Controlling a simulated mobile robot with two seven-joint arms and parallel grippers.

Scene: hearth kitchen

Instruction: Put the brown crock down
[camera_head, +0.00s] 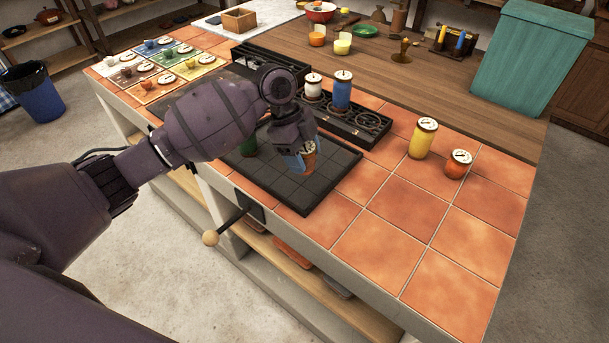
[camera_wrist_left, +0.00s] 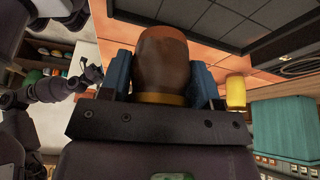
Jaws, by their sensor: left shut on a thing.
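My left gripper (camera_head: 303,158) is over the dark tiled panel (camera_head: 325,185) set in the counter. Its blue fingers are shut on the brown crock (camera_wrist_left: 163,62), one on each side. In the head view the crock (camera_head: 311,154) shows only in part, beside the fingers. Whether its base touches the panel is hidden. Part of my right arm shows at the left of the left wrist view, with what looks like its gripper (camera_wrist_left: 90,73), small and unclear.
Yellow (camera_head: 423,138) and orange (camera_head: 458,163) jars stand to the right. The orange tiles (camera_head: 405,210) in front are clear.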

